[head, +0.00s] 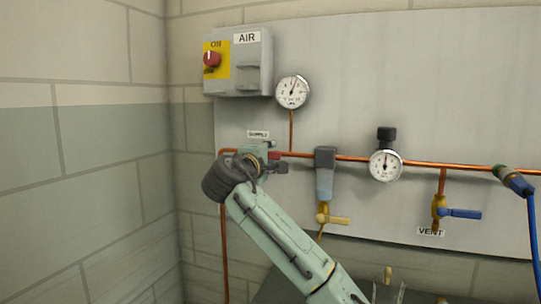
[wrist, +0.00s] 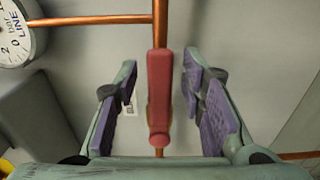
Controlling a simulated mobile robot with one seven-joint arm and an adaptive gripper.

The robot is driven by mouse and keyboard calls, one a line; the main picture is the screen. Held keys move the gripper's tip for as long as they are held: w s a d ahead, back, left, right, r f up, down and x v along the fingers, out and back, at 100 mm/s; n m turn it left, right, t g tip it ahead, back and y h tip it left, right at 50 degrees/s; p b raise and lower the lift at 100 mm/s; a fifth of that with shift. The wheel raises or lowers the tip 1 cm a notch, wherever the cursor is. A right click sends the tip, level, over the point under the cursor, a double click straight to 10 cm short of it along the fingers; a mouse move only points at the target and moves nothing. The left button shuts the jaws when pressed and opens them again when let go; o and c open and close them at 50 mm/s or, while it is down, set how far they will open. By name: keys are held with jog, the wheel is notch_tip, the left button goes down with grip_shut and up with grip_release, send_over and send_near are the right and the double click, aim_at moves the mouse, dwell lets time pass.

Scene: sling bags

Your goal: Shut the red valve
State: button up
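The red valve handle (wrist: 159,95) is a long red lever in the middle of the wrist view. It lies lengthwise along the copper pipe (wrist: 160,22). My gripper (wrist: 160,88) is open, with one purple-padded finger on each side of the lever and a gap on both sides. In the head view my gripper (head: 276,162) is at the SUPPLY label, and only a small bit of red handle (head: 274,156) shows behind it. The valve body is mostly hidden.
To the right are a filter (head: 325,172), a second gauge (head: 385,165), a yellow-handled valve (head: 335,219) and a blue VENT handle (head: 460,213).

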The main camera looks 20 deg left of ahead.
grip_shut()
dwell(0.3)
dwell(0.5)
